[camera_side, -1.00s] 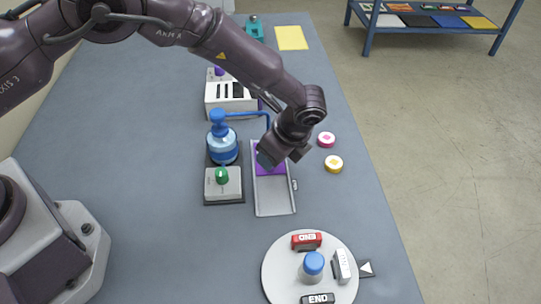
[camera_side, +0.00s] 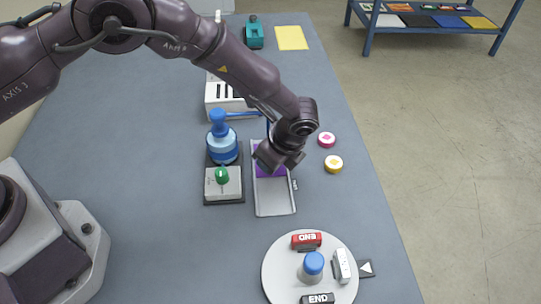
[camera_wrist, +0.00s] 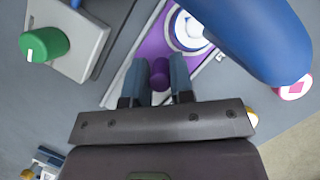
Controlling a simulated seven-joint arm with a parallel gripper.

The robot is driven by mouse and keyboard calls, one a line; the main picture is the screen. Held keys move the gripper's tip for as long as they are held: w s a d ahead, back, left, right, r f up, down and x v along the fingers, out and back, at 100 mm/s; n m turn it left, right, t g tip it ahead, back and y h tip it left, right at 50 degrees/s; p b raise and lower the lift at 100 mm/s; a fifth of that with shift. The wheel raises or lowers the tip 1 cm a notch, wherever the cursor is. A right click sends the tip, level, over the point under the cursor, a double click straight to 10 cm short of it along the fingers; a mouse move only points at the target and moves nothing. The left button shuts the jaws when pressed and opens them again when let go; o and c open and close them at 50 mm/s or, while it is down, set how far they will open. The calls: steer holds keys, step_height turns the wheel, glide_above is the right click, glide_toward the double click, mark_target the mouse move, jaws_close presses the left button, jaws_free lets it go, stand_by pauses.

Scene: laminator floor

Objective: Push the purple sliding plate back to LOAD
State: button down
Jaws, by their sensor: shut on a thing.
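The purple sliding plate (camera_side: 265,172) sits in a grey tray-like track (camera_side: 273,205), toward the track's far end. My arm's end hides part of it in the side view. In the wrist view the purple plate (camera_wrist: 154,45) carries a white round piece with a blue ring (camera_wrist: 187,32). My gripper (camera_wrist: 160,72) is shut on a purple knob (camera_wrist: 160,74) that stands at the plate's near end. The knob is between the two blue-grey fingers. Where LOAD is marked, I cannot read.
Pink (camera_side: 326,139) and yellow (camera_side: 333,164) discs lie to the right. A round turntable (camera_side: 285,258) is nearer. A large blue part (camera_wrist: 262,35) overhangs the plate in the wrist view.

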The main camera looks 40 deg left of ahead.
steer(key=s+d, duration=0.6)
steer(key=shift+s+d, duration=0.25)
steer(key=shift+d, duration=0.05)
steer(key=c, duration=1)
jaws_free()
steer(key=shift+w+r, duration=0.1)
steer(key=shift+r, duration=0.2)
steer(key=v, duration=1.2)
steer(key=shift+r, duration=0.2)
steer(key=shift+d, duration=0.1)
